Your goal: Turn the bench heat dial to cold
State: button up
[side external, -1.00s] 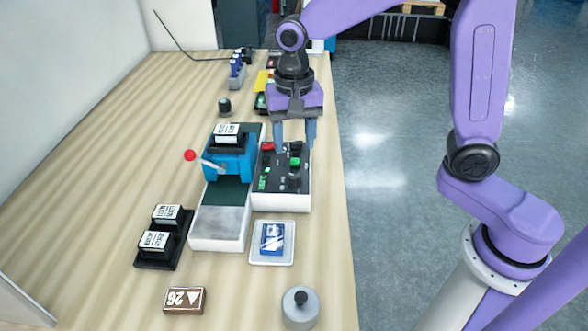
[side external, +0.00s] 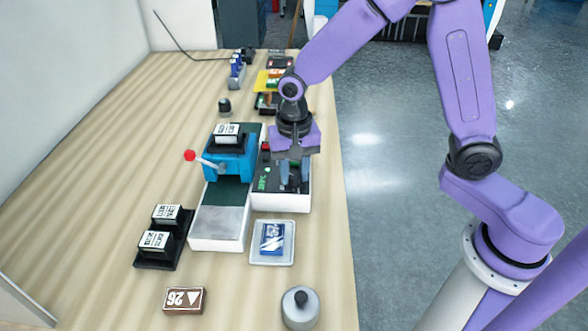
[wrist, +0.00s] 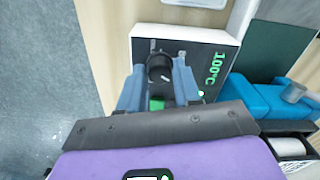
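The control panel (side external: 281,203) is a white box with a dark top, on the right side of the bench next to the blue press. In the wrist view, the panel (wrist: 200,34) has a round black heat dial (wrist: 159,67) with a small pale mark, and a green "100°C" readout (wrist: 214,68) beside it. My gripper (side external: 295,183) is low over the near end of the panel. In the wrist view my gripper (wrist: 160,72) is open, with one finger on each side of the dial; whether they touch it is unclear. The fingers mostly hide the dial in the side view.
The blue press (side external: 232,162) with its red-knobbed lever (side external: 190,156) stands just left of the panel. A white tray (side external: 257,262) holding a blue card lies in front. A grey round weight (side external: 300,307) and a black stamp holder (side external: 150,263) stand nearer. The left bench is mostly clear.

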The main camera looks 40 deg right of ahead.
grip_shut()
jog(key=shift+n, duration=0.4)
jog(key=n, duration=1)
jog(key=shift+n, duration=0.4)
jog(key=n, duration=1.2)
jog(key=shift+n, duration=0.3)
